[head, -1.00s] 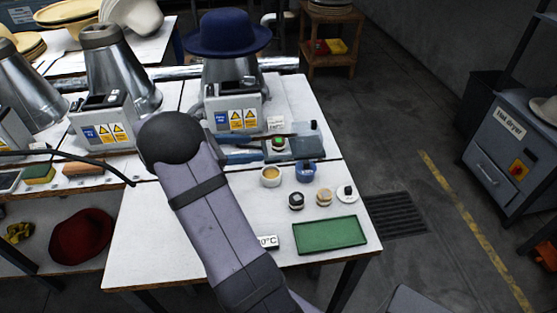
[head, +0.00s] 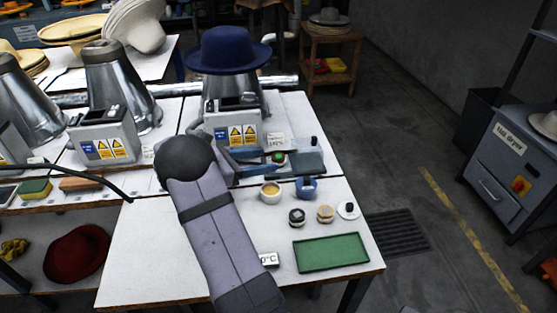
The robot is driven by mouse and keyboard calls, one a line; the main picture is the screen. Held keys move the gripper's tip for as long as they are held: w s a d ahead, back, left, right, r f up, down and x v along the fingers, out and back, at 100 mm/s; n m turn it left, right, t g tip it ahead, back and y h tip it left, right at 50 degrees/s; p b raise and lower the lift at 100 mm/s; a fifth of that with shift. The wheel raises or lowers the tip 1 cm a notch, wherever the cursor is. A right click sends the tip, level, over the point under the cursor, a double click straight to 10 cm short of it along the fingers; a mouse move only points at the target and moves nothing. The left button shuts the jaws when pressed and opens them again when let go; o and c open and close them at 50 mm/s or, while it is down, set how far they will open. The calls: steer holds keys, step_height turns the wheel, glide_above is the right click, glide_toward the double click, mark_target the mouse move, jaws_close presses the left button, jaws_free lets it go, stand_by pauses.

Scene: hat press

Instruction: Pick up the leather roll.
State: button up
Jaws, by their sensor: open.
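A small tan, round piece (head: 325,214) stands on the white bench's front right part, between a dark round piece (head: 297,217) and a white disc with a dark knob (head: 348,211). It looks like the leather roll, but it is too small to be sure. My gripper (head: 262,154) shows partly beyond my arm's elbow, in front of the hat press. Its bluish jaws look open and empty, well behind and left of the tan piece. My arm hides part of the gripper and some of the bench.
A cup (head: 270,192) and a blue item (head: 306,187) stand just behind the small pieces. A green tray (head: 331,252) lies in front, near the bench's right edge. The press with the blue hat (head: 228,50) stands behind my gripper. The bench's front left is bare.

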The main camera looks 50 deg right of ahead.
mark_target(273, 159)
steer(key=shift+x, duration=1.9)
steer(key=c, duration=1.1)
steer(key=shift+c, duration=0.2)
step_height(273, 159, up, 10)
